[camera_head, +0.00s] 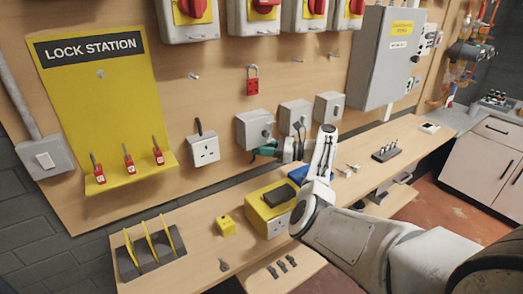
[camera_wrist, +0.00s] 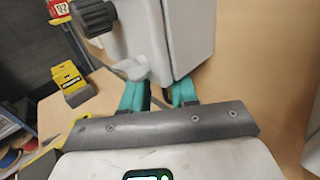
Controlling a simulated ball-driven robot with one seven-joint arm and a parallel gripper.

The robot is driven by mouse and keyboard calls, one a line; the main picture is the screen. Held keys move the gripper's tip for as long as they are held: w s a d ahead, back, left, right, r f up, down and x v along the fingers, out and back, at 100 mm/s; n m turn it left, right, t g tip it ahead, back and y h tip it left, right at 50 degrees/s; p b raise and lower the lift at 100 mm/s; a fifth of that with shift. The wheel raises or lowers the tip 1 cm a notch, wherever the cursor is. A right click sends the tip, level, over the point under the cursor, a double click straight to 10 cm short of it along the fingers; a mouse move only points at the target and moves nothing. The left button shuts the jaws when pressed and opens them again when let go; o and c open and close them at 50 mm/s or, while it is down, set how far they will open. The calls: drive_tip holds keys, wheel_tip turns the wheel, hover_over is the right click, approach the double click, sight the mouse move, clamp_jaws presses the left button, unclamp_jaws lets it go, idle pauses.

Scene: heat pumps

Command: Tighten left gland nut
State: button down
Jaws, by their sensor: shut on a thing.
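A light grey wall box (camera_head: 254,128) with a rounded knob on its front is the leftmost of three in a row. In the wrist view the box (camera_wrist: 180,35) fills the upper middle, with a black knob (camera_wrist: 95,17) on its front. A light grey rounded fitting (camera_wrist: 130,67) shows at its lower edge. My gripper (camera_head: 272,150) has teal fingers at the underside of this box. In the wrist view its fingers (camera_wrist: 158,95) straddle a small dark gap below the box and are shut on the gland nut, which is mostly hidden between them.
Two more grey boxes (camera_head: 295,115) (camera_head: 328,106) hang to the right. A yellow case (camera_head: 268,208) stands on the bench (camera_head: 195,283) below. A red padlock (camera_head: 252,87) hangs above.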

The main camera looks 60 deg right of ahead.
drive_tip(key=shift+w+r, duration=0.1)
drive_tip(key=shift+r, duration=0.05)
drive_tip(key=c, duration=1.1)
unclamp_jaws()
drive_tip(key=shift+c, duration=0.2)
drive_tip(key=b+v, duration=0.1)
drive_tip(key=v, duration=1)
drive_tip(key=shift+b, duration=0.35)
drive_tip(key=shift+w, duration=0.1)
